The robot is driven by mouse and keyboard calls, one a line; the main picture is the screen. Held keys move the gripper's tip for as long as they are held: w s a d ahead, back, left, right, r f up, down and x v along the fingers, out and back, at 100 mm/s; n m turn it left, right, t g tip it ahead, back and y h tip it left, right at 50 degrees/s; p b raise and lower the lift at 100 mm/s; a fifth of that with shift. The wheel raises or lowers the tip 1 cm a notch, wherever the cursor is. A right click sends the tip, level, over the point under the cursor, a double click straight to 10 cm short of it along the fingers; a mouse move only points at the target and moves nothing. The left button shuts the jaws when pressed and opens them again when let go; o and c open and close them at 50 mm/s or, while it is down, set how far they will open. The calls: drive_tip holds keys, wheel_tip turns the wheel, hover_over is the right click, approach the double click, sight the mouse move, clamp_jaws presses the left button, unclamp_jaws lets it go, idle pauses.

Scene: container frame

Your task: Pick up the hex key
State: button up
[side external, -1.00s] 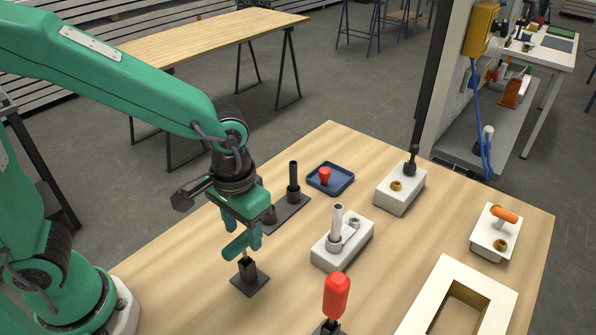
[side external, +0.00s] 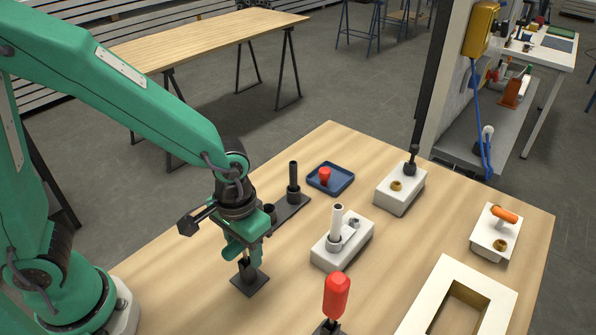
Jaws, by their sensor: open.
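My gripper (side external: 243,251) has green fingers and points down, open, over a small black holder (side external: 249,280) with a square base on the near left part of the table. The fingertips are around or just in front of the holder's upright socket. I cannot tell from this view whether they touch anything. I cannot clearly make out the hex key; a thin piece may stand in the holder's socket, mostly hidden by the fingers.
Behind my gripper is a dark rack with a post (side external: 293,178). To its right are a blue tray (side external: 345,186) with a red piece, a white block with a metal post (side external: 337,222), and other white blocks. A red-handled tool (side external: 337,295) stands at the front.

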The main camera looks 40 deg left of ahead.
drive_tip(key=shift+c, duration=0.2)
clamp_jaws()
drive_tip(key=shift+r, duration=0.15)
drive_tip(key=shift+r, duration=4.9)
